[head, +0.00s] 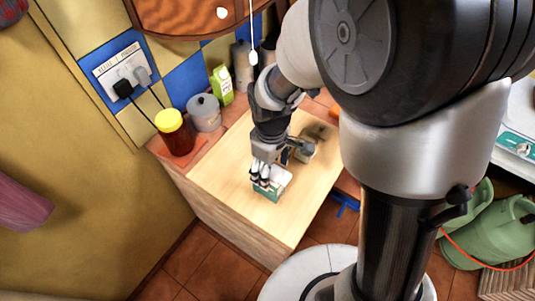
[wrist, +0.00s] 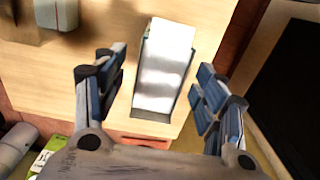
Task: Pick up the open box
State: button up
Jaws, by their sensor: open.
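The open box (head: 273,190), green-sided with a white and grey inside, stands on the light wooden counter top (head: 233,180) near its front part. In the wrist view the box (wrist: 165,68) appears as a long pale rectangle with a thin dark green edge. My gripper (head: 264,178) is directly over the box and partly hides it in the head view. In the wrist view my gripper (wrist: 156,80) is open, with one finger on each side of the box and a visible gap on both sides. How far the fingertips reach down beside the box is unclear.
A grey-green object (head: 306,147) is behind the box on the counter. A jar with a yellow lid (head: 173,130), a grey canister (head: 204,113) and a green carton (head: 221,86) stand at the back left. The counter's front left is clear.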

jog(key=f+b, duration=0.1)
jog(key=f, duration=0.2)
jog(key=f+b, duration=0.1)
jog(key=f, duration=0.2)
jog(key=shift+w+a+f, duration=0.2)
jog(key=shift+f, duration=0.05)
jog(key=shift+r, duration=0.1)
jog(key=c, duration=1.5)
jog(key=shift+o, duration=0.2)
notch_tip(320, 180, up, 20)
jog(key=p, duration=0.6)
